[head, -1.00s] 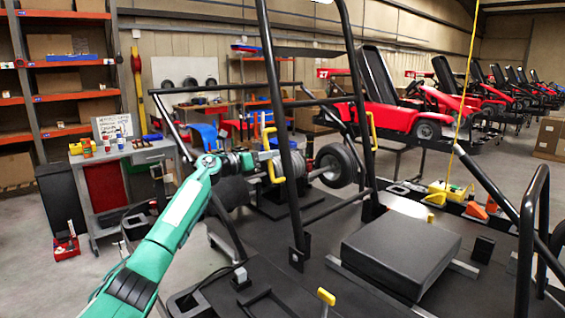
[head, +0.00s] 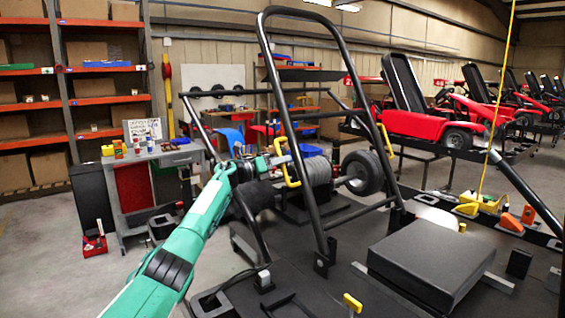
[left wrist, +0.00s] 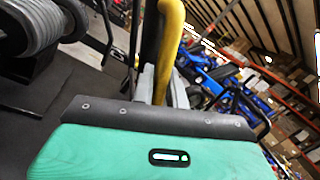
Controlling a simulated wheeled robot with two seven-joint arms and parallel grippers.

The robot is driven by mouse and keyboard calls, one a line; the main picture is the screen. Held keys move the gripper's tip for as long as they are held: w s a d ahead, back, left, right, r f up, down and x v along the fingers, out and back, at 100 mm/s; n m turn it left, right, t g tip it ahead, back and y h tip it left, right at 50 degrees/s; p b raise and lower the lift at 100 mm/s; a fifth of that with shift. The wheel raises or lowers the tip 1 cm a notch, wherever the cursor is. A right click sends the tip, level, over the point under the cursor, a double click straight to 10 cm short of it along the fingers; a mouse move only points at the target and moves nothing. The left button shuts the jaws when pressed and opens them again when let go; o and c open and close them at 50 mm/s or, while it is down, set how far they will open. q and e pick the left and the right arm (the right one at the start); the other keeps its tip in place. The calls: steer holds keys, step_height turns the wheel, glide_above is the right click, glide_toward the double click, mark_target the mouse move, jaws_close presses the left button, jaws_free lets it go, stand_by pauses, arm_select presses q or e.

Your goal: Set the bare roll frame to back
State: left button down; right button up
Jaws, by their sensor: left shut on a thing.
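The bare roll frame (head: 303,190) is a black tube hoop. It stands on the dark kart deck, its top tilted toward the left and the far side. A yellow grip (head: 292,182) is on its left leg and another yellow grip (head: 386,141) on its right leg. My left gripper (head: 284,160) is shut on the left yellow grip. That grip also shows in the left wrist view (left wrist: 170,45), rising from between the grey jaws. My right gripper is not in view.
A wheel (head: 362,172) and a ribbed grey cylinder (head: 318,171) lie behind the hoop. A dark box-shaped pad (head: 425,265) sits on the deck at front right. A black bar (head: 240,95) runs behind the hoop. A workbench (head: 155,155) stands at left, red karts (head: 425,122) at back right.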

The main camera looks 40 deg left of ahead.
arm_select(q)
steer(key=shift+a, duration=0.15)
steer(key=c, duration=1.5)
jaws_free()
steer(key=shift+f, duration=0.1)
steer(key=shift+w+a+f, duration=0.1)
steer(key=shift+a, duration=0.15)
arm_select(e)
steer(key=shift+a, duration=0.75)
arm_select(q)
steer(key=shift+d, duration=0.1)
